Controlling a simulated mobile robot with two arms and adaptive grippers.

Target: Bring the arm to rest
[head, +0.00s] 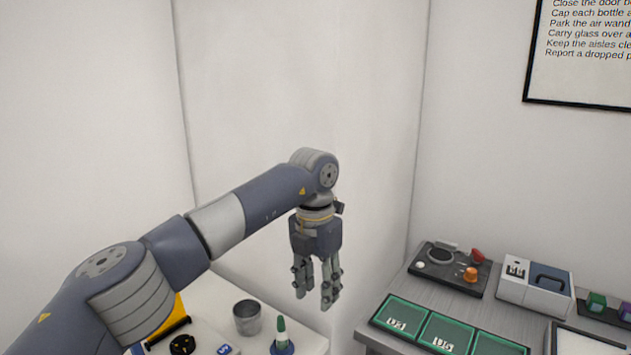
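My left arm reaches in from the lower left, and its gripper (316,287) hangs pointing down near the middle of the view. Its fingers are apart with a visible gap, and nothing shows between them. It hangs in front of the pale wall, and in the picture it lies between the left table and the right bench. It touches nothing that I can see. My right gripper is out of view.
The white left table (232,290) holds a metal cup (247,318), a green-tipped bottle (281,334) and a yellow object (172,318). The grey right bench (400,284) carries green trays (447,331), a black control panel (448,267) and a white box device (536,288). A framed notice (585,50) hangs above.

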